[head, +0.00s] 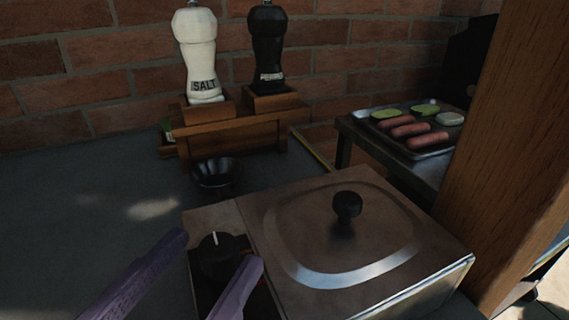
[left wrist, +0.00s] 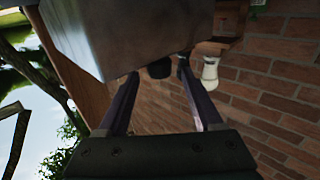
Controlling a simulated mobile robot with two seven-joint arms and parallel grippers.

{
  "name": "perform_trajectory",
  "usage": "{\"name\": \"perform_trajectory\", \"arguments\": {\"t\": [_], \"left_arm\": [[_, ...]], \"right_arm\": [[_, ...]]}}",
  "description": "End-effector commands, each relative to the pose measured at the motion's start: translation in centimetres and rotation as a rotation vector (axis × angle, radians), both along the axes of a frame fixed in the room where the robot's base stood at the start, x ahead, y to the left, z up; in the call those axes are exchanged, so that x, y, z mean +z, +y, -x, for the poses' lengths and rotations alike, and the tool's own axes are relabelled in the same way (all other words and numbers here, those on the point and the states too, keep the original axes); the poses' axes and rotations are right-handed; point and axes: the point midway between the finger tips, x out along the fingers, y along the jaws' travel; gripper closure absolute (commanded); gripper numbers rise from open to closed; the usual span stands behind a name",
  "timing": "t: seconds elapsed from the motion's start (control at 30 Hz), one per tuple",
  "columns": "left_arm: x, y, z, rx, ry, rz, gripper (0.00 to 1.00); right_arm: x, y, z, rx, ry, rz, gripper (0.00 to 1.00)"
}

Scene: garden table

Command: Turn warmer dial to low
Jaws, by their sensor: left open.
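The warmer (head: 255,215) is a metal box with a square lid and a black lid knob (head: 347,205). Its black dial (head: 214,255) sits on a dark panel at the left end, with its white mark pointing about straight up in the picture. My left gripper (head: 218,249) is open. Its two purple fingers come in from below, one to the left of the dial and one at its lower right, and I cannot tell whether they touch it. In the left wrist view the gripper (left wrist: 158,70) is open with a dark round shape between the tips. The dial's labels are not readable.
A small dark bowl (head: 216,178) stands behind the dial. A wooden stand (head: 235,135) holds a white salt mill (head: 196,50) and a black mill (head: 267,50). A wooden post (head: 515,150) and a grill tray with sausages (head: 410,130) are at the right. The left tabletop is clear.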

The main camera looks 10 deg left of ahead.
Motion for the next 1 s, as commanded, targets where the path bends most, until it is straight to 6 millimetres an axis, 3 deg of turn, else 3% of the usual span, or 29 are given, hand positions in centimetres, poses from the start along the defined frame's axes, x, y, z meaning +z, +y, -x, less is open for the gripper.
{"name": "perform_trajectory", "arguments": {"t": [0.1,0.3,0.7,1.0], "left_arm": [[0.2,-0.4,-2.3,0.001,-0.005,0.002,0.33],[0.1,-1.0,-5.0,0.000,-0.002,0.001,0.33],[0.0,-1.1,-5.8,0.000,0.001,0.001,0.33],[0.0,-1.1,-5.8,0.000,0.001,0.001,0.67]], "right_arm": [[0.1,0.0,0.0,0.000,0.001,0.000,0.33],[0.0,0.0,0.0,0.000,0.002,0.000,0.33],[0.0,0.0,0.1,0.000,0.002,0.000,0.33],[0.0,0.0,0.1,0.000,0.002,0.000,0.33]]}}
